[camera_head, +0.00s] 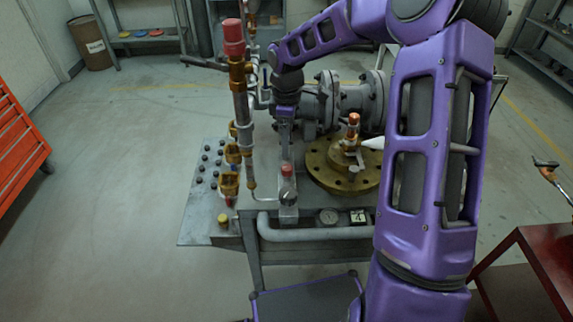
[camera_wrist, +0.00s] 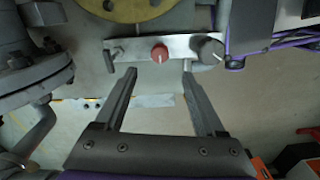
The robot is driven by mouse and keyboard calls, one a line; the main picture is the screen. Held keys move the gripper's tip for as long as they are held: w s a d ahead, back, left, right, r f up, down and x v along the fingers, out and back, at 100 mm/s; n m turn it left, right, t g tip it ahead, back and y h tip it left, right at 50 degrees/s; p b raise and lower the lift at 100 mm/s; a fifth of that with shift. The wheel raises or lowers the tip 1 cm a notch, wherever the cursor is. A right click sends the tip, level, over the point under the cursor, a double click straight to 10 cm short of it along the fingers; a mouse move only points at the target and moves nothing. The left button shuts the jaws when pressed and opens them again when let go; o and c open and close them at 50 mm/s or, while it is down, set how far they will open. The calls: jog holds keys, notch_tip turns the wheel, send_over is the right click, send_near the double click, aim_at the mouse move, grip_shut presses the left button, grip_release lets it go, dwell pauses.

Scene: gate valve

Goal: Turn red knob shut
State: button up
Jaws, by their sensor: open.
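The red knob (camera_wrist: 160,53) is a small round knob with a pale pointer line, on a metal plate (camera_wrist: 140,48) in the wrist view. In the head view the red knob (camera_head: 287,170) sits near the front of the bench, beside the brass flange. My gripper (camera_wrist: 160,72) is open and empty. Its two fingertips lie apart on either side of the knob in the wrist picture, a little below it; the height gap cannot be told. In the head view my gripper (camera_head: 285,140) hangs just behind the knob, its fingers small and hard to make out.
A dark grey knob (camera_wrist: 208,51) sits right of the red one on the plate. A brass flange (camera_head: 342,180) stands to the right, and a tall red-capped pipe (camera_head: 240,85) to the left. A red table (camera_head: 545,250) stands right.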

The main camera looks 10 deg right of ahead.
aim_at(287, 168)
notch_tip(287, 168, down, 10)
jog(key=shift+r+b, duration=0.2)
jog(key=shift+b, duration=0.2)
grip_shut()
